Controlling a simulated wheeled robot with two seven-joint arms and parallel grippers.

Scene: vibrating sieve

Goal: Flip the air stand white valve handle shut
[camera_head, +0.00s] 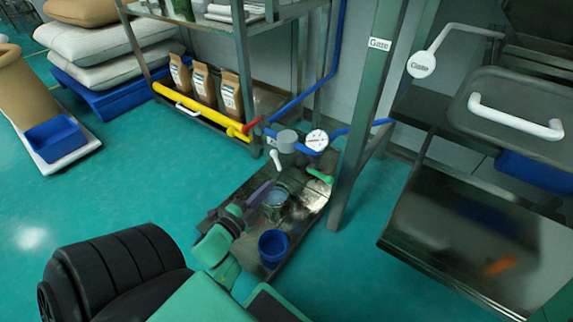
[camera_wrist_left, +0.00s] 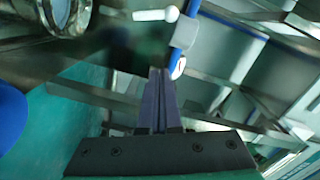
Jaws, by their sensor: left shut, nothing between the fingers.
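The white valve handle (camera_head: 276,158) hangs downward, slightly tilted, below the grey cap. A white rod-like handle (camera_wrist_left: 155,14) shows at the top of the left wrist view, near a blue pipe (camera_wrist_left: 186,36). My left gripper (camera_head: 266,186) is shut and empty, its purple-grey fingers below the white handle in the head view. The fingers (camera_wrist_left: 158,75) also show together in the left wrist view. They appear apart from the handle. My right gripper is not in view.
A metal cup (camera_head: 276,205) and a blue bucket (camera_head: 273,246) stand on the dark base plate (camera_head: 240,185) close to my left gripper. A yellow pipe (camera_head: 205,115) lies along the rack. A green post (camera_head: 362,120) rises at right.

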